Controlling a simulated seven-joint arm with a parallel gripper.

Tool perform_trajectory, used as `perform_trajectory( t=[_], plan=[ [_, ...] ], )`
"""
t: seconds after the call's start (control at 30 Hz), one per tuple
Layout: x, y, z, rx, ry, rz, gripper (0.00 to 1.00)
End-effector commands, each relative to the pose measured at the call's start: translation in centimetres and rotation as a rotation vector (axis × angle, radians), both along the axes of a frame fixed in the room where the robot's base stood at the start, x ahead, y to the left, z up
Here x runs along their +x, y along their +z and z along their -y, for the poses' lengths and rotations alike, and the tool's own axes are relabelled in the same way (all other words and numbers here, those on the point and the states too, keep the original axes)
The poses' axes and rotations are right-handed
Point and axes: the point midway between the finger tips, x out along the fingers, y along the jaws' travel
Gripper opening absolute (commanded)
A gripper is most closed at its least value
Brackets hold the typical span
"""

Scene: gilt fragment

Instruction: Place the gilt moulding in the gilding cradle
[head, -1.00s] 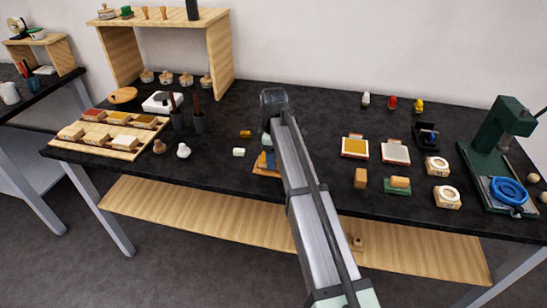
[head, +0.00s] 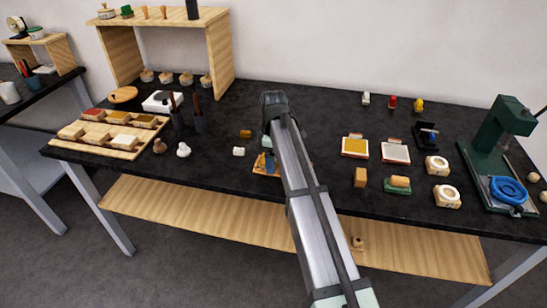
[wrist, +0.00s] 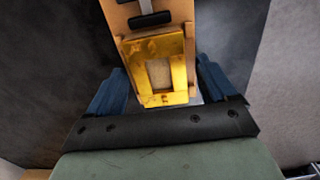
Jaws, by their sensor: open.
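A bright gold piece with a rectangular opening, seemingly the gilt moulding (wrist: 179,46), lies at the upper middle of the wrist view. It lies against a wooden holder with black bars, seemingly the gilding cradle (wrist: 180,10). I cannot tell whether it is fully seated. My gripper (wrist: 160,84) is open, with one blue finger on either side of the gold piece and a visible gap at each side. In the head view my arm hides most of this spot; part of the wooden holder (head: 262,170) shows beside it at the bench's front.
A small gold block (head: 245,133) and a white block (head: 239,152) lie just left of my arm. A wooden tray (head: 90,142) is at the left. Gilding pads (head: 355,146) and a green press (head: 490,135) stand at the right.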

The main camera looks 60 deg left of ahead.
Motion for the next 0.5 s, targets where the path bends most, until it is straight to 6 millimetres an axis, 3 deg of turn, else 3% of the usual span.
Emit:
perform_trajectory(
  t=[0.23,0.5],
  plan=[
    [0.0,2.1,-0.1,0.001,0.0,0.0,0.85],
    [0.0,7.1,-0.1,0.002,0.0,0.001,0.85]
  ],
)
